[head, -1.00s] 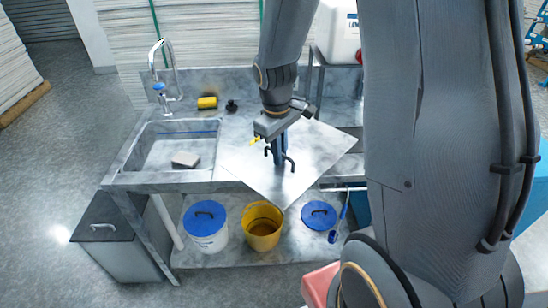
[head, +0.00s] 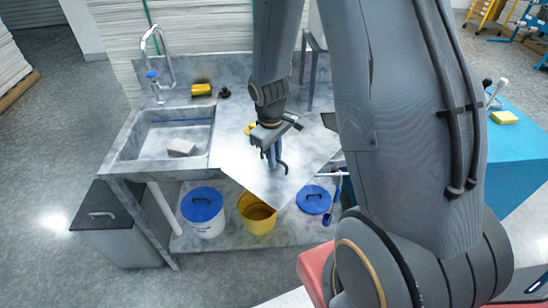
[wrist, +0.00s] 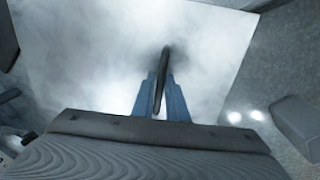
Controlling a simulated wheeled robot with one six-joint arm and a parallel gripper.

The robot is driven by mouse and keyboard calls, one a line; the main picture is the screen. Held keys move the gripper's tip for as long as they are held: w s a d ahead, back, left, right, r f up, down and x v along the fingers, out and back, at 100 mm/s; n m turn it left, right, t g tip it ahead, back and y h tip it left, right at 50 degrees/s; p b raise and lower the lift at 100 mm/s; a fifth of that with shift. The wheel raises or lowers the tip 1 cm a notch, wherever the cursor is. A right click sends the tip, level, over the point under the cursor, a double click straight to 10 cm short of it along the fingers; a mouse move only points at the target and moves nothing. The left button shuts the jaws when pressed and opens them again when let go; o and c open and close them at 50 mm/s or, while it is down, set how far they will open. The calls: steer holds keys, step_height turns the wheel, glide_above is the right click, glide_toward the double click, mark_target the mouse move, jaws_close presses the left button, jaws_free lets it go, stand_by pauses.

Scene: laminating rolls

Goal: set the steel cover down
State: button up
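The steel cover (head: 246,160) is a flat, pale square sheet with a dark raised handle (head: 284,167). It is turned cornerwise over the grey counter, right of the sink, and its near corner juts past the counter's front edge. I cannot tell whether it touches the counter. My gripper (head: 273,160) points down at the handle. In the wrist view my gripper (wrist: 162,82) has its blue fingers close on both sides of the handle (wrist: 166,60), above the cover (wrist: 90,50). The gripper hides part of the handle.
The sink (head: 160,160) lies left of the cover. A blue-lidded white bucket (head: 205,225), a yellow bucket (head: 257,222) and a blue lid (head: 313,200) are on the shelf below. A yellow item (head: 202,90) lies at the counter's back. A blue table (head: 515,160) stands right.

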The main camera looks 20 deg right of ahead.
steer(key=shift+o, duration=1.4)
steer(key=shift+r, duration=0.1)
